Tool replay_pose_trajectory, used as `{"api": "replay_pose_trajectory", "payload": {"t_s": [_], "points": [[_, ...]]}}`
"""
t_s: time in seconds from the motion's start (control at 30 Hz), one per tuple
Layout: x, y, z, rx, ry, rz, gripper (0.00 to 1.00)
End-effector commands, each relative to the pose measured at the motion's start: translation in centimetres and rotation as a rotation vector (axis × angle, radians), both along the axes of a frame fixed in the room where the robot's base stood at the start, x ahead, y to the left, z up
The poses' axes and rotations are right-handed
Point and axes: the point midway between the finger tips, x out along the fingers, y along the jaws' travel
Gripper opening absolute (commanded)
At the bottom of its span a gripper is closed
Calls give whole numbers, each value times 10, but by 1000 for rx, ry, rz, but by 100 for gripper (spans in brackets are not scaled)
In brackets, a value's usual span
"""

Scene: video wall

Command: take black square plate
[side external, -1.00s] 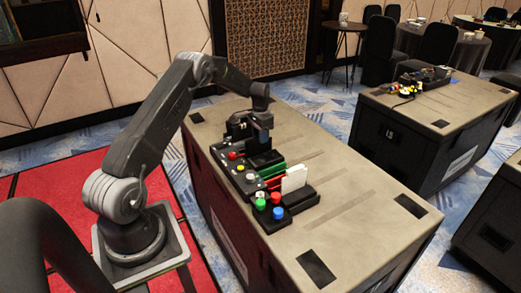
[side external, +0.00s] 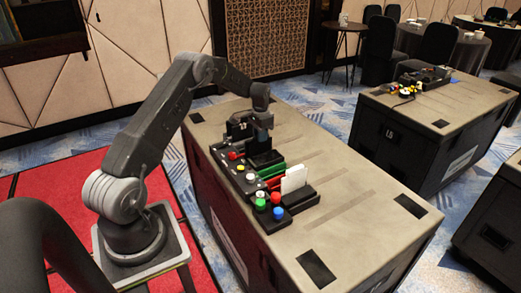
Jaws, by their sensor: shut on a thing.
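My gripper (side external: 251,126) is over the far part of the black panel (side external: 226,160) on the near crate. It points down and is shut on a small dark piece, which I take to be the black square plate (side external: 260,142). The plate shows just under the fingers, above a low black block (side external: 265,160) beside the panel. Dark on dark, its outline and any gap to the block are hard to tell.
The panel carries several coloured buttons, including a blue one (side external: 278,213). Red and green bars (side external: 272,171) and white cards (side external: 294,179) in a black holder stand closer to the camera. The right part of the crate top (side external: 350,185) is clear. Another crate (side external: 445,105) stands behind.

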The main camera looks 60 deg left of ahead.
Motion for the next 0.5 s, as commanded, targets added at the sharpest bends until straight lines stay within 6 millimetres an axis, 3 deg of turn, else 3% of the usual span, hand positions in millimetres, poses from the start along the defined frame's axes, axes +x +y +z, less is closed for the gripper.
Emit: {"api": "replay_pose_trajectory", "payload": {"t_s": [0.5], "points": [[0, 0, 22, 1, -1, 0, 3]]}}
